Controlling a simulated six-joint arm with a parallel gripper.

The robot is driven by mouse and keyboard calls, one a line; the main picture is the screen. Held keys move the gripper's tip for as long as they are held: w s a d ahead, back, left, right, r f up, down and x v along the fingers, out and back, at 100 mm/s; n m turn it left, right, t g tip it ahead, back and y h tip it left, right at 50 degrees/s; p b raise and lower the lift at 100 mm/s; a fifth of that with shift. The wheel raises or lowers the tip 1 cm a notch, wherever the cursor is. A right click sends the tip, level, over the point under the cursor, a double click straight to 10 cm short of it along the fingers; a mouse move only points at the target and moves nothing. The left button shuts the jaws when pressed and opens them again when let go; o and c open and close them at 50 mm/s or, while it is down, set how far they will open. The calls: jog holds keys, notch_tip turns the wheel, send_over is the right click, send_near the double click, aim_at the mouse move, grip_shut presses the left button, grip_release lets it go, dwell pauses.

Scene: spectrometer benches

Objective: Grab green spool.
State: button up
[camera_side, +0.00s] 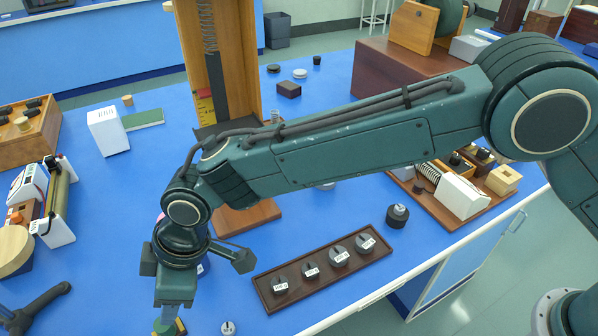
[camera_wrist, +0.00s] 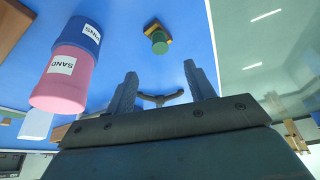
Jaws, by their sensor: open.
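In the wrist view a small green round piece (camera_wrist: 160,46), likely the green spool, sits against a yellow and dark block (camera_wrist: 156,29) on the blue bench. My gripper (camera_wrist: 160,72) is open and empty, its fingers apart; the green piece appears beyond the fingertips, between them in the picture. In the side view my gripper (camera_side: 175,302) points down near the bottom edge. A bit of green (camera_side: 161,328) shows just under it, largely hidden by the fingers and cut by the frame.
Pink (camera_wrist: 62,80) and blue (camera_wrist: 80,34) cylinders with labels stand left of the fingers in the wrist view. A dark tray of round weights (camera_side: 320,268) lies right of my gripper. A dark handle (camera_side: 40,308) is on the left. A small weight (camera_side: 228,328) is nearby.

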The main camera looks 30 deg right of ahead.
send_over(180, 330)
jog(key=shift+f, duration=3.15)
jog(key=shift+x, duration=2.65)
jog(key=c, duration=1.1)
